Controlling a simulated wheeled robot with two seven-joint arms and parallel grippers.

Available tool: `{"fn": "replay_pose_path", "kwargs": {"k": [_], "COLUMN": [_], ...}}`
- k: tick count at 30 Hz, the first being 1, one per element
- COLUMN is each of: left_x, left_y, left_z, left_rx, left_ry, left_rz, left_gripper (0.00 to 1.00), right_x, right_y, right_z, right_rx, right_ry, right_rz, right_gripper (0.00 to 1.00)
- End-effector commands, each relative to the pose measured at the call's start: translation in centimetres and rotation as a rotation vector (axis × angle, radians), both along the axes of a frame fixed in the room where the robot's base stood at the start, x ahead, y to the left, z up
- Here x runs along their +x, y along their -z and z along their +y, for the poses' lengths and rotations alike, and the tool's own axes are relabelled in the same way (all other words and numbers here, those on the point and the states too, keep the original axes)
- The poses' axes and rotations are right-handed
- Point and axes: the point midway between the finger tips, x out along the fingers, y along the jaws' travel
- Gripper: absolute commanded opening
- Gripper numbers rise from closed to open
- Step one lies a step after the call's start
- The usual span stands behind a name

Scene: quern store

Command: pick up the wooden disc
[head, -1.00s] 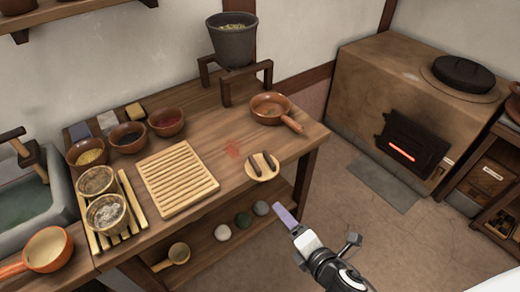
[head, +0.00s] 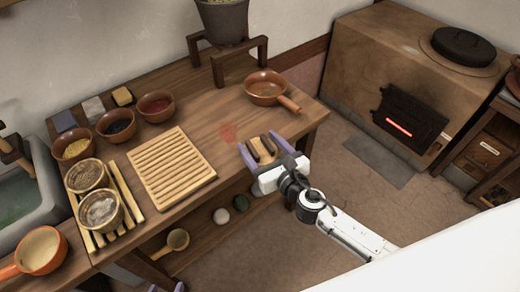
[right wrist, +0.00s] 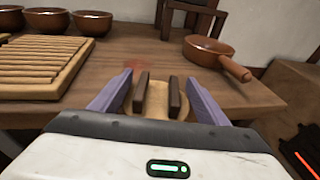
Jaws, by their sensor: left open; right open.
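The wooden disc (head: 261,153) is pale, with two dark upright bars on top, and lies near the table's front right edge. In the right wrist view the disc (right wrist: 158,100) sits between the purple fingers of my right gripper (right wrist: 158,78). My right gripper (head: 257,143) is open, one finger on each side of the disc and its bars, apart from the bars. Part of the disc is hidden by the gripper body. My left gripper (head: 167,288) shows only its purple fingertips at the bottom edge of the head view, open and empty.
A slatted wooden board (head: 171,168) lies left of the disc. A brown handled pan (head: 266,88) stands behind it. Several bowls, including a red-filled one (head: 156,104), stand at the back left. A stove (head: 385,60) stands at the right. Stones and a ladle lie on the lower shelf.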

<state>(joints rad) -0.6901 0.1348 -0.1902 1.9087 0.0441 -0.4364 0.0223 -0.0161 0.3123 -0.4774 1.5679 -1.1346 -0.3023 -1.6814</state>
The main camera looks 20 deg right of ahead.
Motion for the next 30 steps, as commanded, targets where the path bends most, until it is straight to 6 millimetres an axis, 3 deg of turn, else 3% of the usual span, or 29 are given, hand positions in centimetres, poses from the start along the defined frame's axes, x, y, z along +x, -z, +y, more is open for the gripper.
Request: {"fn": "replay_pose_path", "kwargs": {"k": [6,15,23,30], "left_x": [0.0,0.2,0.4,0.4], "left_y": [0.5,0.5,0.3,0.3], "left_z": [0.0,0.0,0.0,0.0], "left_rx": [0.000,0.000,0.000,0.000], "left_ry": [0.000,0.001,0.001,0.001], "left_rz": [0.001,-0.002,-0.007,-0.007], "left_gripper": [0.45,0.45,0.45,0.45], "right_x": [3.0,3.4,3.3,3.3], "right_y": [0.7,0.8,0.8,0.7], "right_z": [0.7,0.7,0.7,0.7], "right_rx": [0.002,0.001,0.002,0.001], "right_ry": [0.001,0.001,0.001,0.001], "right_rz": [-0.002,0.000,0.000,0.000], "right_gripper": [0.69,0.69,0.25,0.23]}}
